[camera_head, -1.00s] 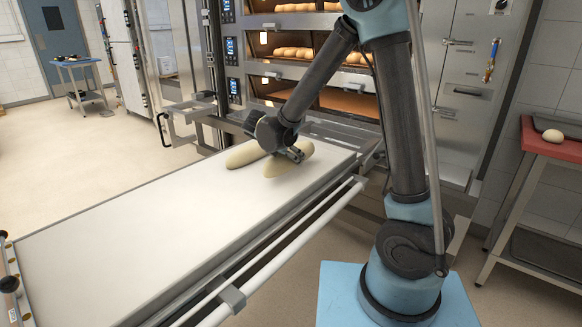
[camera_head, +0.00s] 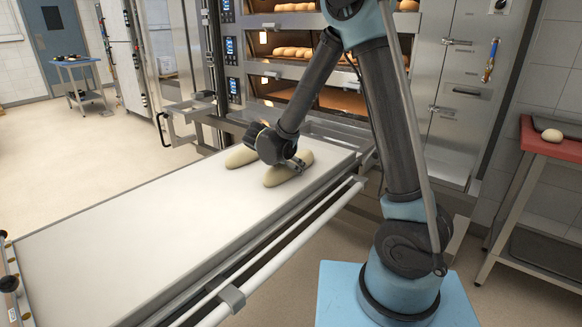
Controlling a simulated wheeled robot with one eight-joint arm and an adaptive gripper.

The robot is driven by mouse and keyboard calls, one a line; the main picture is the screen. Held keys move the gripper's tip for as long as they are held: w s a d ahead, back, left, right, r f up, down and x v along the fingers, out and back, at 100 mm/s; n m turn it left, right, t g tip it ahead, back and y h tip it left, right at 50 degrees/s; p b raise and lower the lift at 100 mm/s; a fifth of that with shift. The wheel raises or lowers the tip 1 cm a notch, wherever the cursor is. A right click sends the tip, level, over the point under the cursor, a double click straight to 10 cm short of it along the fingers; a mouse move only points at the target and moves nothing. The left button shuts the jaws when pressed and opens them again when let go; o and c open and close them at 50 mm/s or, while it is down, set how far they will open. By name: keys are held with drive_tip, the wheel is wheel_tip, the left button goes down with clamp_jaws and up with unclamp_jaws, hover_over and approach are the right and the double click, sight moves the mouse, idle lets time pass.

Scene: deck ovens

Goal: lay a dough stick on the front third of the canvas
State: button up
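The canvas (camera_head: 130,232) is the long pale belt of the loader, running from lower left toward the oven. A dough stick (camera_head: 282,175), pale and long, is at its far end, near the oven. My gripper (camera_head: 297,164) is at this stick from above and appears shut around its middle. The stick looks level and at or just above the canvas; I cannot tell whether it touches. A second dough stick (camera_head: 238,157) lies on the canvas to the left, apart from the first and partly hidden by my wrist.
The deck oven (camera_head: 300,70) stands behind the loader with loaves on its upper decks. A metal rail (camera_head: 290,252) runs along the canvas's right side. The near and middle canvas is bare.

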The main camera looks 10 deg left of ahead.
drive_tip(key=v, duration=1.2)
drive_tip(key=shift+r, duration=0.15)
drive_tip(key=s+d+r+m+g, duration=0.15)
drive_tip(key=d+m, duration=0.45)
drive_tip(key=d, duration=0.7)
drive_tip(key=s+d+r+m+g, duration=0.1)
drive_tip(key=s+d+m+g, duration=0.15)
drive_tip(key=d+m, duration=0.7)
drive_tip(key=s+d+f+m+y, duration=0.2)
drive_tip(key=s+d+f+m, duration=0.1)
drive_tip(key=s+d+m, duration=0.4)
drive_tip(key=s+d+f+m+g+y, duration=0.1)
drive_tip(key=s+d+f+m+y, duration=0.1)
drive_tip(key=s+d+f+m, duration=0.2)
drive_tip(key=s+d+m, duration=0.3)
drive_tip(key=s+d, duration=0.2)
drive_tip(key=s, duration=0.1)
drive_tip(key=shift+s+g+y, duration=0.2)
drive_tip(key=shift+g+y, duration=0.1)
drive_tip(key=shift+d+f, duration=0.1)
drive_tip(key=shift+w+f, duration=0.2)
drive_tip(key=shift+w, duration=0.3)
